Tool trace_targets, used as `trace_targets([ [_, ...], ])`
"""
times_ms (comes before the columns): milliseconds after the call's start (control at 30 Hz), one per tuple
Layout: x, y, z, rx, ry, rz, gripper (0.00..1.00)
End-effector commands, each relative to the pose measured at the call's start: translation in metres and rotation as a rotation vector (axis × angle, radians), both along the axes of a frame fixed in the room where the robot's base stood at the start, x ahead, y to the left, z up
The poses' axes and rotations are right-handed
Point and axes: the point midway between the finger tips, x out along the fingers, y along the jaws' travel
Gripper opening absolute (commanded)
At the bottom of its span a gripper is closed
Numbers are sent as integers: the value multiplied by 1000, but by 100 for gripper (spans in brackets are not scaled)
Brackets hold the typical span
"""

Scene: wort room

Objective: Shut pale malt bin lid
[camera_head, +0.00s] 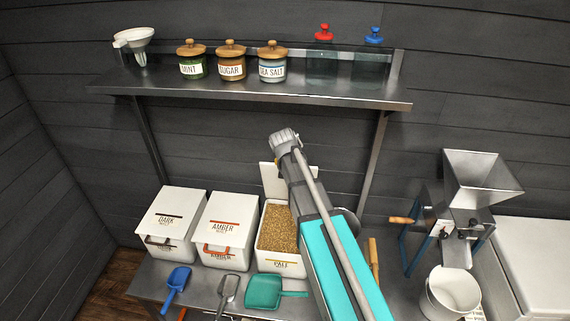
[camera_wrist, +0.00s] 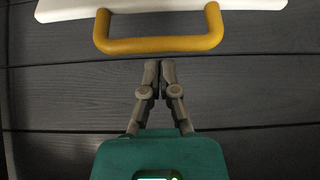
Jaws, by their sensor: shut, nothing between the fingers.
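The pale malt bin (camera_head: 281,261) stands on the bench with its lid raised and grain showing inside. Its white lid (camera_head: 272,178) stands upright at the back of the bin, partly hidden behind my arm. In the wrist view, the lid's edge (camera_wrist: 70,9) crosses the top, with a yellow handle (camera_wrist: 160,45) hanging from it. My gripper (camera_wrist: 160,66) is shut and empty, its fingertips just below the handle in that picture. In the head view, my arm reaches over the bin and hides the fingers.
The closed dark malt bin (camera_head: 170,225) and amber malt bin (camera_head: 225,230) stand to the left. A blue scoop (camera_head: 176,283), a grey scoop and a teal scoop (camera_head: 265,291) lie in front. A shelf (camera_head: 240,86) with jars runs above. A grain mill (camera_head: 470,200) stands right.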

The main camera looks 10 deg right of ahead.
Motion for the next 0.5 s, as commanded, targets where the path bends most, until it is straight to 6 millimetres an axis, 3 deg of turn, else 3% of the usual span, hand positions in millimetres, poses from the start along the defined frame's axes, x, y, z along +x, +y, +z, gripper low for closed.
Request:
trace_targets([
  [233,-6,2,-3,0,0,0,0],
  [500,-26,8,-12,0,0,0,0],
])
